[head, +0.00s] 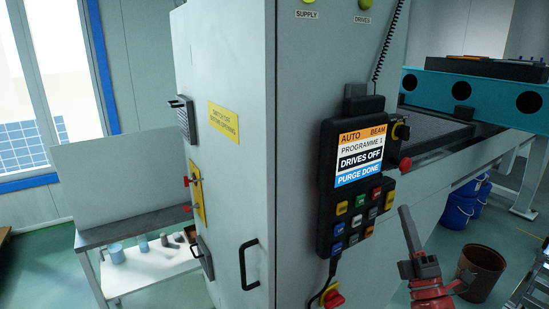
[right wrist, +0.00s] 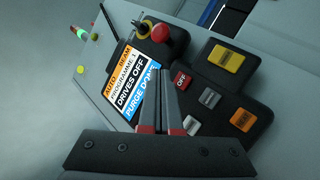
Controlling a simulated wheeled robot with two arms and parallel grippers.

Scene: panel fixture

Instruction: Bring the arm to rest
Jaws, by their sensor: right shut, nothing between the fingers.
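My right gripper (head: 408,225) is at the lower right of the head view, to the right of the control pendant (head: 327,205) and apart from it in the picture. Its fingers are shut with nothing between them; they also show in the right wrist view (right wrist: 171,85), in front of the pendant's keypad. The pendant hangs on the grey cabinet (head: 225,60). Its screen (head: 361,152) reads AUTO, BEAM, PROGRAMME 1, DRIVES OFF and PURGE DONE. It also shows in the right wrist view (right wrist: 131,88). My left gripper is not in view.
A coiled cable (head: 386,45) runs above the pendant. A red knob (head: 333,299) sits below it. The cabinet has a black handle (head: 249,264). A bench (head: 90,237) with cups stands at left. A brown bin (head: 482,270) and blue buckets (head: 458,208) stand at right.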

